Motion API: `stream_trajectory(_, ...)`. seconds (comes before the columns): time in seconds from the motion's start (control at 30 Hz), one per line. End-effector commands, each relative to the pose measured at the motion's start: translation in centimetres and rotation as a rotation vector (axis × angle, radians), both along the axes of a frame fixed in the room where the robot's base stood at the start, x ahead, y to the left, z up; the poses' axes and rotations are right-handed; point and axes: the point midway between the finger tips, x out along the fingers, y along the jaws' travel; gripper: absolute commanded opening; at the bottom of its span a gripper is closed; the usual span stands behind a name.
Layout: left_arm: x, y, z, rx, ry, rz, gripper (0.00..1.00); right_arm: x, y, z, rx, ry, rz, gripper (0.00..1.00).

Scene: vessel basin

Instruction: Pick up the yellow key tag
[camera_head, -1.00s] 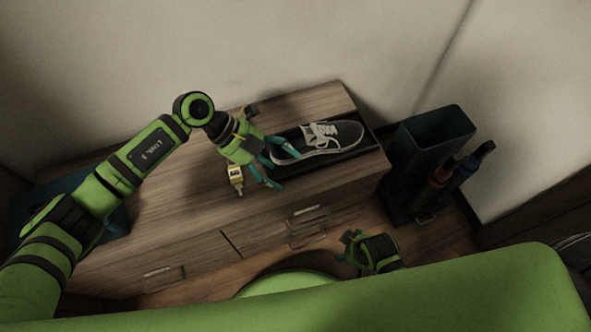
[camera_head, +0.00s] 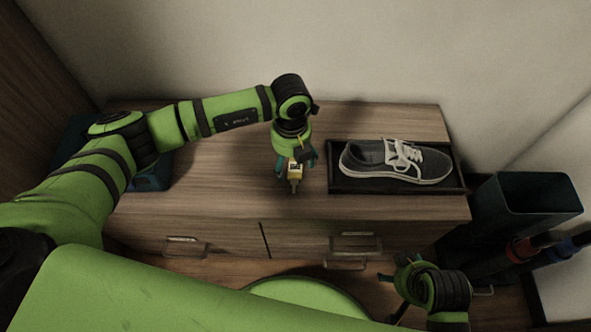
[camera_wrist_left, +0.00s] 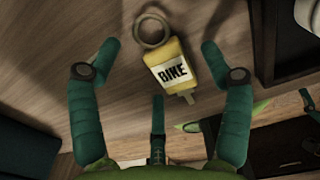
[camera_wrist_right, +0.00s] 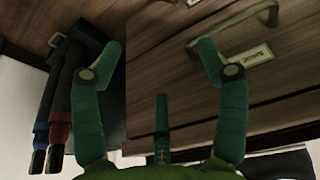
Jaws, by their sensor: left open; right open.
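The yellow key tag (camera_head: 295,170) lies on the wooden cabinet top, left of the shoe tray. In the left wrist view the tag (camera_wrist_left: 173,68) shows a "BIKE" label, a metal ring at its top and a key end at its lower right. My left gripper (camera_head: 296,158) is over the tag, pointing down. In its wrist view the open fingers (camera_wrist_left: 160,55) stand on either side of the tag, apart from it. My right gripper (camera_head: 392,272) is open and empty, low in front of the cabinet drawers.
A grey shoe (camera_head: 395,162) sits in a black tray (camera_head: 333,180) right of the tag. A dark bin (camera_head: 530,195) with umbrellas (camera_head: 520,250) stands right of the cabinet. A teal object (camera_head: 150,180) is at the left end. Bare top (camera_head: 220,190) lies between.

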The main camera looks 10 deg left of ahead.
Motion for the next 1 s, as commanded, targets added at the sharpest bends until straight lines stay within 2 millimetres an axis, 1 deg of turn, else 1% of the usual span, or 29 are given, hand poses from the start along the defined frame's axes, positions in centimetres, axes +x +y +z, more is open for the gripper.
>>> stream_trajectory(0.2, 0.0, -0.1, -0.1, -0.001, 0.000, -0.001, 0.79, 0.0, 0.0, 0.1, 0.000, 0.000, 0.000, 0.75)
stream_trajectory(0.27, 0.0, -0.1, -0.1, -0.002, 0.000, -0.001, 0.55, 0.0, 0.0, 0.1, 0.000, 0.000, 0.000, 0.75)
stream_trajectory(0.3, 0.0, -0.1, 0.0, -0.002, 0.000, -0.001, 0.39, 0.0, 0.0, 0.1, 0.000, 0.000, 0.000, 0.75)
stream_trajectory(0.33, 0.0, -0.1, 0.0, -0.002, 0.000, -0.001, 0.27, 0.0, 0.0, 0.1, 0.000, 0.000, 0.000, 0.75)
stream_trajectory(0.37, 0.0, -0.1, 0.0, -0.002, 0.000, -0.001, 0.20, 0.0, 0.0, 0.1, 0.000, 0.000, 0.000, 0.75)
stream_trajectory(0.77, 0.0, 0.0, 0.1, -0.002, 0.000, 0.000, 0.20, 0.0, 0.0, 0.1, 0.000, -0.001, -0.001, 0.75)
stream_trajectory(0.9, 0.1, -0.1, 1.1, -0.003, -0.001, -0.001, 0.20, 0.1, 0.0, 0.1, 0.001, -0.006, 0.000, 0.75)
stream_trajectory(0.93, 0.1, -0.1, 1.4, -0.004, -0.003, -0.001, 0.20, 0.1, 0.0, -0.1, 0.000, -0.002, 0.000, 0.75)
stream_trajectory(1.0, 0.1, -0.1, 2.5, -0.003, -0.004, -0.002, 0.20, 0.2, 0.1, -1.2, 0.000, 0.009, 0.002, 0.75)
